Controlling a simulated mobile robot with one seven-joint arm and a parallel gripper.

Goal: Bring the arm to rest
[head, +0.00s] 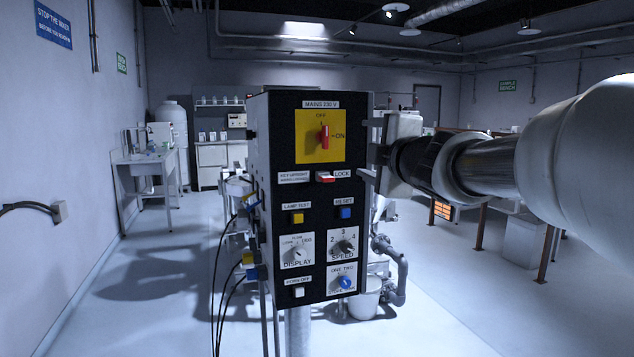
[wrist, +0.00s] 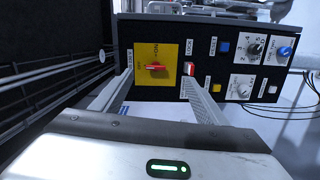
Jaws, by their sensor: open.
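My gripper (head: 371,150) is at the right edge of a black control panel (head: 287,225) in the head view. Its two fingers are apart with nothing between them. In the wrist view the spread fingers (wrist: 160,82) point at the panel, one on each side of the yellow mains plate (wrist: 146,54). The red mains handle (head: 324,137) stands upright, in line with the OFF mark; it also shows in the wrist view (wrist: 155,67). I cannot tell whether a finger touches the panel. My arm reaches in from the right.
Below the handle are a red and white lock switch (head: 326,177), a yellow button (head: 297,218), a blue button (head: 345,212) and several knobs. Cables (head: 222,285) hang at the panel's left. A pipe (head: 398,268) stands behind it. The floor (head: 150,300) at left is clear.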

